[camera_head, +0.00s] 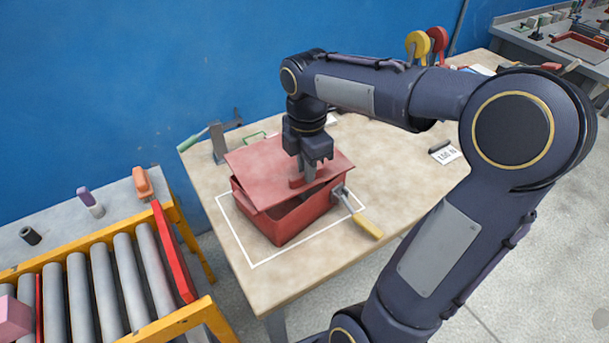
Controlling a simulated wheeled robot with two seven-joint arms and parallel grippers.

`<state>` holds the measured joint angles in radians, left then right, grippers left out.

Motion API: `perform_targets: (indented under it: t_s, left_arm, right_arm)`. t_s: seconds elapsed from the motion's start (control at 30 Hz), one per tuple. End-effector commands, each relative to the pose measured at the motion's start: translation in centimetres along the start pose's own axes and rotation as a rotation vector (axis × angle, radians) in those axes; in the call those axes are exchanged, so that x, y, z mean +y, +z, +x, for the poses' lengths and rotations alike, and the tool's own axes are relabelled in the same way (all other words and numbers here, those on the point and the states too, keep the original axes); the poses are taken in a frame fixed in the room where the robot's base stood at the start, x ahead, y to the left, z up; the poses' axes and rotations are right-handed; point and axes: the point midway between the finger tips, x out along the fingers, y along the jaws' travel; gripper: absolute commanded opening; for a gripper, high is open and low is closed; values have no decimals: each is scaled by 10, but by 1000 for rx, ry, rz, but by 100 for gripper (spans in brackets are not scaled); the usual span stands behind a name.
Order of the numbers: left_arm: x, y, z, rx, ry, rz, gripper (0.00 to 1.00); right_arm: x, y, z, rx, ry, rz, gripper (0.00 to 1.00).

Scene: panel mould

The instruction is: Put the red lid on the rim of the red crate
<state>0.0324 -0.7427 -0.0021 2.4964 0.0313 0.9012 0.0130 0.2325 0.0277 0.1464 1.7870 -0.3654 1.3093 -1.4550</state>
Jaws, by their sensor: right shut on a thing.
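The red lid (262,164) is a flat plate with a small raised handle. It lies over the top of the red crate (283,224), tilted and not flush. A dark gap shows between lid and rim at the front right. The crate stands on the table inside a white outline. My right gripper (307,173) points down over the lid and is shut on the lid's handle. My left gripper is not in view.
A roller conveyor (110,285) with yellow rails stands at the left. A blue wall (150,80) is behind.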

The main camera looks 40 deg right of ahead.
Motion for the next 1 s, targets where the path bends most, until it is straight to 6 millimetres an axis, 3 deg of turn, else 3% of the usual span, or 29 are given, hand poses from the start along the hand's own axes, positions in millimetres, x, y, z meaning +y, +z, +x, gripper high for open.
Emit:
perform_targets:
  t_s: [0.3, 0.5, 0.93, 0.97, 1.0]
  left_arm:
    - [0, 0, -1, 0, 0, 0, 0]
    - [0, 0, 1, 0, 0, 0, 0]
    - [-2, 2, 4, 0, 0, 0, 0]
    - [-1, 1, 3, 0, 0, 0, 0]
    - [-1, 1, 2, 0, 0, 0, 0]
  right_arm:
    - [20, 9, 27, 0, -2, 2, 0]
    - [20, 9, 54, 0, 0, 0, 0]
    - [19, 9, 60, 0, 2, 0, 0]
    - [19, 9, 59, 0, 1, 0, 18]
    - [19, 9, 59, 0, 1, 0, 23]
